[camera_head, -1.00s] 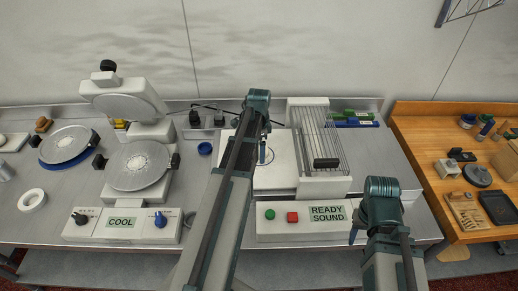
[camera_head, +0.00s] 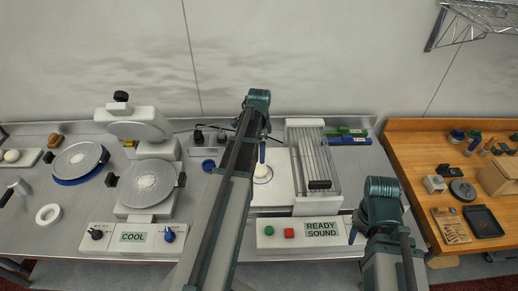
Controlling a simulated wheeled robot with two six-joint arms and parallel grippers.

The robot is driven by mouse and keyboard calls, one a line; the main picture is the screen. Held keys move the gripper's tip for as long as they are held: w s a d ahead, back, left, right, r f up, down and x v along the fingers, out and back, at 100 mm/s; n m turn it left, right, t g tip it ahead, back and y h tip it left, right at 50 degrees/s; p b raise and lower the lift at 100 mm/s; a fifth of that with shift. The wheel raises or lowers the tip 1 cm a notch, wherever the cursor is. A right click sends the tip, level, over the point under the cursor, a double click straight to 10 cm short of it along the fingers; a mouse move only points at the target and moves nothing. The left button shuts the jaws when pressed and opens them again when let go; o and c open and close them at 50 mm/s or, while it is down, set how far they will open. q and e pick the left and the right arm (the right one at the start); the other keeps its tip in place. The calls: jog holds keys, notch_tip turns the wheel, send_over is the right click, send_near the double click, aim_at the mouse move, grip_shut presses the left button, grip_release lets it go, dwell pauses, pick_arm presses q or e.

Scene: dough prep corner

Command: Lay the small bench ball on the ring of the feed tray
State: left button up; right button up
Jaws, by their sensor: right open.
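The feed tray (camera_head: 275,196) is the white plate left of the wire rack, partly hidden by my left arm. A pale round shape (camera_head: 262,174) shows on it just below my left gripper; I cannot tell whether it is a ball or only the ring. A small whitish ball (camera_head: 12,155) lies on a pale board at the far left. My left gripper (camera_head: 262,153) points down over the feed tray, mostly hidden by its arm, its jaws unclear. My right gripper (camera_head: 353,236) is open at the front edge, right of the READY SOUND panel, far from either.
A wire-strung machine (camera_head: 315,160) with a dark block stands right of the tray. A two-plate press (camera_head: 150,185) labelled COOL stands left. A wooden table (camera_head: 410,150) with small items is at right.

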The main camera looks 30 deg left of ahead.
pick_arm(q)
jog(key=shift+r, duration=0.45)
pick_arm(e)
jog(key=shift+r, duration=0.5)
pick_arm(q)
jog(key=shift+d, duration=0.1)
jog(key=s+d+n, duration=0.2)
jog(key=s+d, duration=0.3)
jog(key=d, duration=0.5)
jog(key=s+d+n, duration=0.1)
jog(key=s+d, duration=0.5)
jog(key=d, duration=0.4)
jog(key=s+d+n+y, duration=0.1)
jog(key=s+d, duration=0.4)
jog(key=d, duration=0.5)
jog(key=shift+s+d+n, duration=0.15)
jog(key=shift+d+n, duration=0.15)
jog(key=shift+n, duration=0.5)
jog(key=shift+s, duration=0.1)
pick_arm(e)
jog(key=shift+s+f, duration=0.1)
jog(key=shift+s, duration=0.05)
